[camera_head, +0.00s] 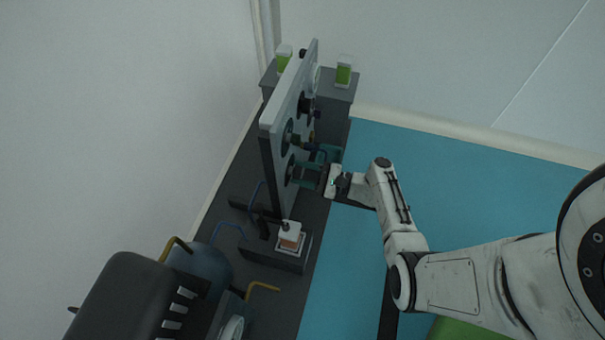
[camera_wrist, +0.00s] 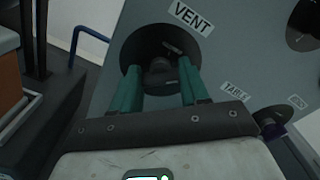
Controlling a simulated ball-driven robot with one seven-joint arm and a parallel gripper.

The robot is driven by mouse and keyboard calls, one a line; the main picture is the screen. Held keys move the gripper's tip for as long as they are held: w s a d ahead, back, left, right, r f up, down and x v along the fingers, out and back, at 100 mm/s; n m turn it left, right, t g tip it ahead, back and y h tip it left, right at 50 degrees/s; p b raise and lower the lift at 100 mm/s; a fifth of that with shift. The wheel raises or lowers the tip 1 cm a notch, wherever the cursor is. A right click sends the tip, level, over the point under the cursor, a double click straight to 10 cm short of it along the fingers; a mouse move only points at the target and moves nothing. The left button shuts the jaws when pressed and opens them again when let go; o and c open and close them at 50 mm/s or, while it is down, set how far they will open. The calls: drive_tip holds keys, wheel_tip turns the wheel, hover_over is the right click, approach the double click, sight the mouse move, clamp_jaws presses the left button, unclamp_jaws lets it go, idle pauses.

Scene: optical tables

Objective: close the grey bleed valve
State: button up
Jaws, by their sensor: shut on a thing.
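The grey bleed valve (camera_wrist: 158,77) is a dark grey knob in a round dark recess beside the VENT label (camera_wrist: 190,16) in the wrist view. My gripper (camera_wrist: 160,68) has its two green fingers on either side of the knob, shut on it. The fingers and palm hide part of the knob. In the head view my gripper (camera_head: 306,174) reaches from the right to the lower part of the upright panel (camera_head: 273,150), and the valve itself is hard to make out there.
Other knobs stick out of the panel, one dark knob (camera_head: 307,106) higher up. A TABLE label (camera_wrist: 235,91) and another knob (camera_wrist: 273,122) lie right of my gripper. A white-topped block (camera_head: 290,240) stands below the panel.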

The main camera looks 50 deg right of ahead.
drive_tip(key=shift+s+f+n+b, duration=0.15)
drive_tip(key=shift+n+b, duration=0.95)
drive_tip(key=shift+n, duration=1.35)
drive_tip(key=shift+w+f+n+b, duration=0.1)
drive_tip(key=shift+n+b, duration=0.95)
drive_tip(key=shift+n, duration=1.4)
drive_tip(key=o, duration=1.1)
drive_tip(key=shift+r, duration=0.1)
drive_tip(key=shift+c, duration=0.2)
drive_tip(key=shift+s, duration=0.1)
drive_tip(key=p+v, duration=0.2)
drive_tip(key=v, duration=0.8)
drive_tip(key=shift+s+p, duration=0.3)
drive_tip(key=shift+d, duration=0.1)
